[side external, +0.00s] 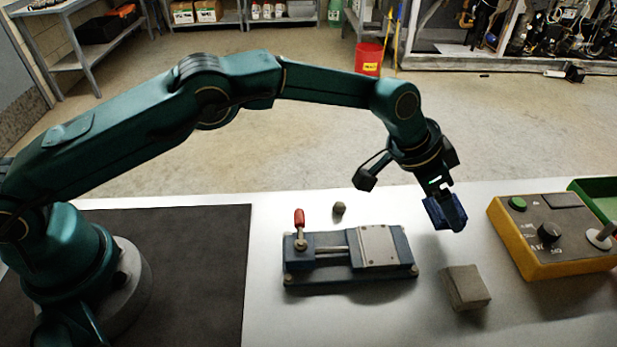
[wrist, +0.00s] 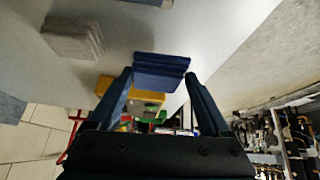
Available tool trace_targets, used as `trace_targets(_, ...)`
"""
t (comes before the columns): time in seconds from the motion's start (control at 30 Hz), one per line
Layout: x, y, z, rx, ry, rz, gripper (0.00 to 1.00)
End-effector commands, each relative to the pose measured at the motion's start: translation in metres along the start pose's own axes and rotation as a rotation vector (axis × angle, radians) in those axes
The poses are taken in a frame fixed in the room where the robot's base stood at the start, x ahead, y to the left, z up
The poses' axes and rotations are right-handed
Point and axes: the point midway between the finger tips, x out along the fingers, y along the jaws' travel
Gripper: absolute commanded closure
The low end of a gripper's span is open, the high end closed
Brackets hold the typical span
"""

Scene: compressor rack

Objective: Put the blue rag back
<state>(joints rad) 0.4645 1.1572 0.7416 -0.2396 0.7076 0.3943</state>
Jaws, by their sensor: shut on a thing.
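The blue rag (side external: 437,211) is a small dark blue folded piece, held above the white table in the side view. It also shows between the two fingers in the wrist view (wrist: 162,70). My gripper (side external: 447,212) is shut on it, with a finger on each side, and points down to the right. In the wrist view my gripper (wrist: 158,78) has the rag at its fingertips. The rag's far side is hidden.
A grey-brown block (side external: 466,287) lies below the gripper. A blue clamp fixture (side external: 350,255) with a red handle stands to the left, with a small dark nut-like piece (side external: 339,208) behind. A yellow control box (side external: 550,250) and green tray (side external: 597,188) are at right. Clear table lies between.

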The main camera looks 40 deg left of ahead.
Motion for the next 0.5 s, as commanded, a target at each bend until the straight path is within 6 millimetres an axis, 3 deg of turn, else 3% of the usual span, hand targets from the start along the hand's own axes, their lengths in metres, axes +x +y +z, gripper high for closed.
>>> trace_targets(0.2, 0.025, -0.001, 0.017, -0.001, -0.003, 0.001, 0.79)
trace_targets(0.5, 0.026, -0.001, 0.018, 0.0, -0.001, 0.001, 0.79)
